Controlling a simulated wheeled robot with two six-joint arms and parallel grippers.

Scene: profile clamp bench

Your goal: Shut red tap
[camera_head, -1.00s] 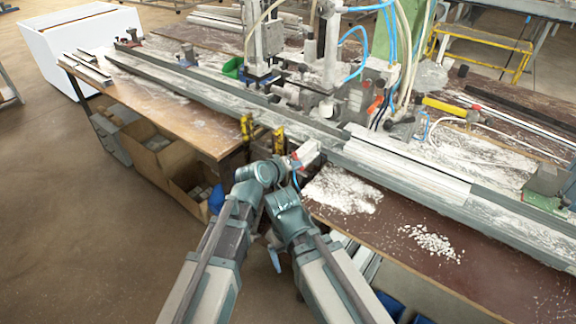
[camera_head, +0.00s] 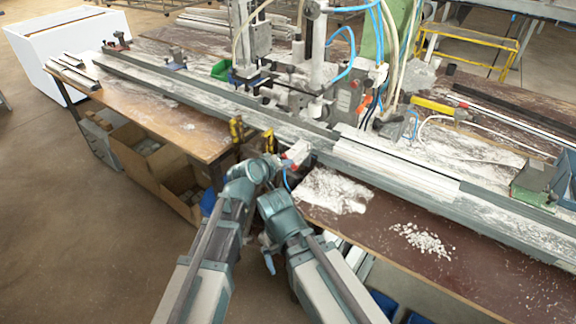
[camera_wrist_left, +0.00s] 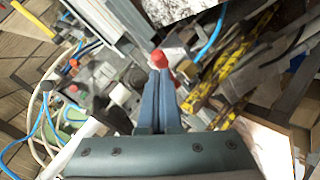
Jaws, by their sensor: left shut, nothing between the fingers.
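The red tap (camera_wrist_left: 158,57) shows in the left wrist view as a small rounded red knob, right at the tips of my left gripper (camera_wrist_left: 159,73). The gripper's two blue-grey fingers are shut together with nothing between them. The tips overlap the knob's lower edge; I cannot tell whether they touch it. In the head view a small red part (camera_head: 287,163) shows beside a whitish block (camera_head: 298,151) at the bench's near edge, by my left wrist. My wrist hides much there. My right arm is in the head view, but I cannot make out its gripper.
A long metal profile rail (camera_head: 390,165) runs along the bench. A machine column with blue hoses (camera_head: 350,45) rises behind. White shavings (camera_head: 422,241) lie on the brown bench top (camera_head: 480,275) at right. Cardboard boxes (camera_head: 143,160) stand below.

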